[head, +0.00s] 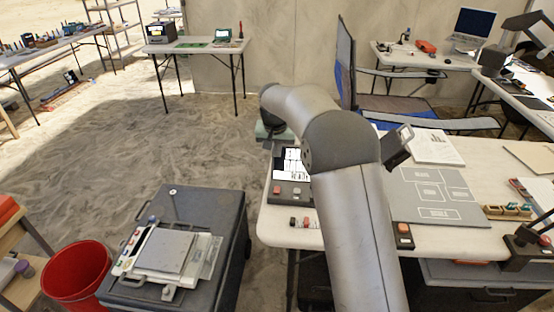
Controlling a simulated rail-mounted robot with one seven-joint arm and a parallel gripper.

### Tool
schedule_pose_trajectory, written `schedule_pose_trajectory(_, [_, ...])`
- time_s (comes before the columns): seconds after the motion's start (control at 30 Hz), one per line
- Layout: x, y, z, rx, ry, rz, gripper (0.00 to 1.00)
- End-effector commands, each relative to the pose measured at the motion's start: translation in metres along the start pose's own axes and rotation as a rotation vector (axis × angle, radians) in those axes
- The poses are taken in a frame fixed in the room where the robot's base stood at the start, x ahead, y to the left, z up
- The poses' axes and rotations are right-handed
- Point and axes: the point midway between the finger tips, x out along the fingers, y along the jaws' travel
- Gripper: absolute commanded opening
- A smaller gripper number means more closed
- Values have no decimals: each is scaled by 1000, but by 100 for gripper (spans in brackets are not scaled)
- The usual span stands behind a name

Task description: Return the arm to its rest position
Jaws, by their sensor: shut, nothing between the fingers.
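My grey arm rises from the bottom of the head view, bends at a dark joint above the table (470,240), and reaches away to the upper left. Its far end turns down near the table's far left corner. My gripper's fingers cannot be made out there; they seem hidden behind the arm. No held object shows.
The table carries a grey sorting mat (410,205), papers (435,148), a small dark box with coloured buttons (290,192) and a wooden holder (508,211). Left stand a dark case (228,215) with a scale (165,250) and a red bucket (78,275). Sandy floor (110,160) is open beyond.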

Motion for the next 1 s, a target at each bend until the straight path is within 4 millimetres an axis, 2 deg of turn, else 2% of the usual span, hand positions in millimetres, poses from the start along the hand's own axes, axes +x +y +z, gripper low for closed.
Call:
schedule_pose_trajectory(0.4, [-2,0,-1,0,0,0,0])
schedule_pose_trajectory(0.47, [-12,6,5,-4,-4,0,0])
schedule_pose_trajectory(0.57, [-36,26,28,-21,-27,1,0])
schedule_pose_trajectory(0.67, [-68,56,71,-48,-64,1,0])
schedule_pose_trajectory(0.77, [-97,87,127,-80,-106,-3,0])
schedule_pose_trajectory(0.9, [-125,126,216,-123,-163,-14,0])
schedule_pose_trajectory(1.0, [-135,149,279,-150,-201,-23,0])
